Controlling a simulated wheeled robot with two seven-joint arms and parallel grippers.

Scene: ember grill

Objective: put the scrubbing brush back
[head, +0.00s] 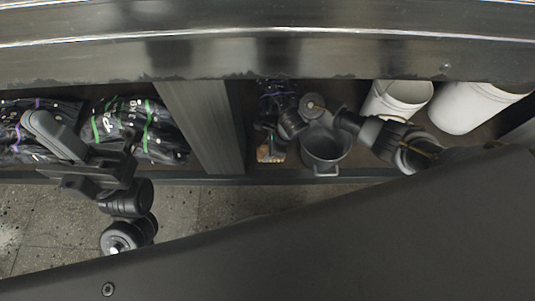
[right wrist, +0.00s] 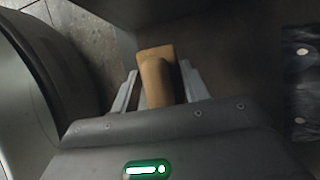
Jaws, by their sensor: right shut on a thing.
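The scrubbing brush (right wrist: 157,75) shows as a tan wooden block with a rounded handle in the right wrist view. My right gripper (right wrist: 160,88) is shut on it, with one finger on each side. In the head view, a small tan part of the brush (head: 270,154) shows at the shelf's front edge, below a dark bag; my arm and gripper cover much around it. Its bristles are not visible. My left gripper (head: 55,135) is at the left, over the bags at the shelf front; I cannot tell its jaw opening.
A grey pot (head: 325,148) stands just right of the brush. White buckets (head: 400,98) (head: 468,106) stand further right. Dark bags (head: 135,125) fill the left bay, beyond a grey upright divider (head: 205,125). The shelf's front lip (head: 230,180) runs below, and the counter edge (head: 270,60) overhangs.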

